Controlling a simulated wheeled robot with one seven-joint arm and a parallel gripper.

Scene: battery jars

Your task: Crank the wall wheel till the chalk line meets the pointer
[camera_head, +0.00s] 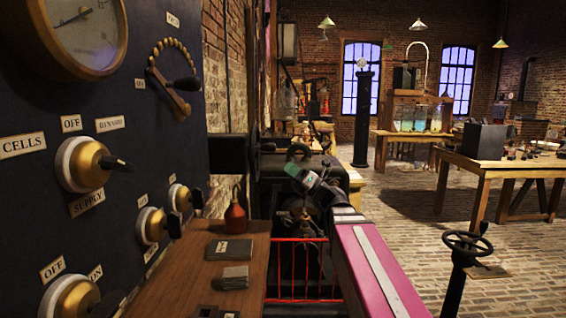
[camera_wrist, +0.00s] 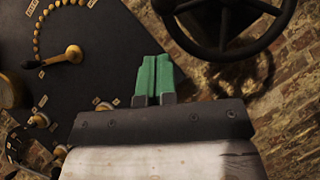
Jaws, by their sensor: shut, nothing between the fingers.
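The dark spoked wheel (camera_wrist: 222,38) is in the upper right of the wrist view, in front of the brick wall, its top cut off by the frame. I cannot make out a chalk line or a pointer. My gripper (camera_wrist: 157,62) has green fingers pressed together with nothing between them. In the picture the fingertips lie left of and below the wheel's rim, apart from it. In the head view my gripper (camera_head: 294,168) is at the end of the pink arm, and I cannot clearly pick out the wall wheel there.
A dark switch panel (camera_head: 150,110) with dials and knobs fills the left. A wooden shelf (camera_head: 185,285) below it carries a red oil can (camera_head: 236,216). A red railing (camera_head: 296,268) is beyond. A handwheel on a post (camera_head: 468,243) stands right; brick floor is open behind.

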